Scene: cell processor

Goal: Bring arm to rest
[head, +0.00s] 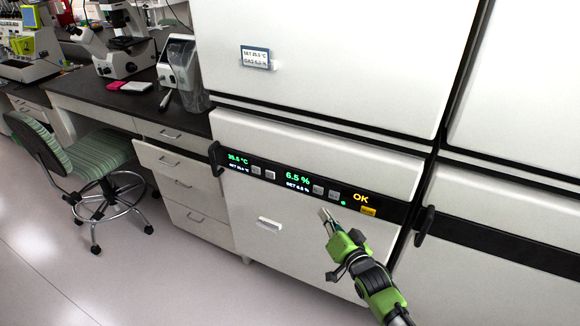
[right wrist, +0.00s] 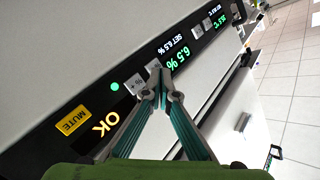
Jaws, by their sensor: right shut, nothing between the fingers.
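My right gripper (head: 324,214) is shut and empty. In the head view it is in front of the lower white cabinet (head: 290,250), just below its black control panel (head: 232,160). The panel shows lit green readings, a yellow OK and a yellow button (head: 368,211). In the right wrist view the gripper's fingertips (right wrist: 163,80) meet in front of the panel near the 6.5 % reading (right wrist: 183,54), with the yellow MUTE button (right wrist: 73,124) to the left. Whether the fingertips touch the panel I cannot tell. My left gripper is not in view.
A cabinet handle (head: 215,159) sticks out at the panel's left end, and another (head: 424,226) stands right of the gripper. A green stool (head: 98,153) stands by the dark bench (head: 75,100), which holds microscopes (head: 120,50). The floor (head: 130,280) at lower left is clear.

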